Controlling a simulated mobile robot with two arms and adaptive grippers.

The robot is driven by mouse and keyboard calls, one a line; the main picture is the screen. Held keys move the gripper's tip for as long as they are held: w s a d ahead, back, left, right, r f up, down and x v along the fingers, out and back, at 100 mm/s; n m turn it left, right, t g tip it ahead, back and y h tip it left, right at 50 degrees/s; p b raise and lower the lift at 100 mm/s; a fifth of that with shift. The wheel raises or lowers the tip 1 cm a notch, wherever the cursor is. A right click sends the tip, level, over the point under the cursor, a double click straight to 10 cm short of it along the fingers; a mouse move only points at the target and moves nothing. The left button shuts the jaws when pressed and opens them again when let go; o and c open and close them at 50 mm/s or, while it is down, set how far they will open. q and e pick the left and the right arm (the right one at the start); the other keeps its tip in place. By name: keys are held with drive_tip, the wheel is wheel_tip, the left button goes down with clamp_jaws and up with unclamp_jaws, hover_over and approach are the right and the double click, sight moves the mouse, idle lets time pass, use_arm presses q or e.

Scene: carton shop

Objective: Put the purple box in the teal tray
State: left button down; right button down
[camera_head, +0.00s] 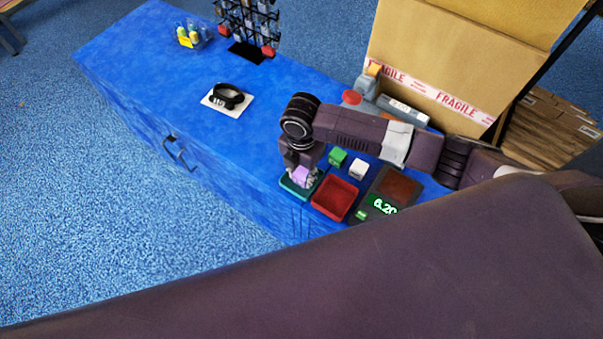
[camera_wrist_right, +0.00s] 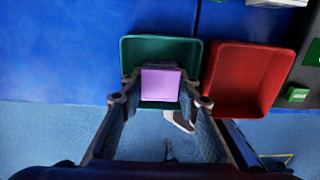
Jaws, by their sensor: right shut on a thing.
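The purple box (camera_head: 301,174) is held between the fingers of my right gripper (camera_head: 300,179). In the right wrist view, the purple box (camera_wrist_right: 160,84) sits between the two fingertips of my right gripper (camera_wrist_right: 160,95), over the teal tray (camera_wrist_right: 189,50). The teal tray (camera_head: 291,188) lies on the blue counter in the head view, directly under the gripper. I cannot tell whether the box touches the tray floor. My left gripper is not in view.
A red tray (camera_head: 335,198) lies right beside the teal tray. A headset (camera_head: 228,97) lies farther left on the counter. A large carton (camera_head: 440,60) stands behind.

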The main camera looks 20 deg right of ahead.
sight(301, 174)
drive_tip(key=c, duration=1.7)
unclamp_jaws()
drive_tip(key=shift+f, duration=0.1)
drive_tip(key=shift+c, duration=0.2)
wheel_tip(301, 174, up, 12)
drive_tip(key=shift+r+b, duration=0.2)
drive_tip(key=shift+b, duration=0.1)
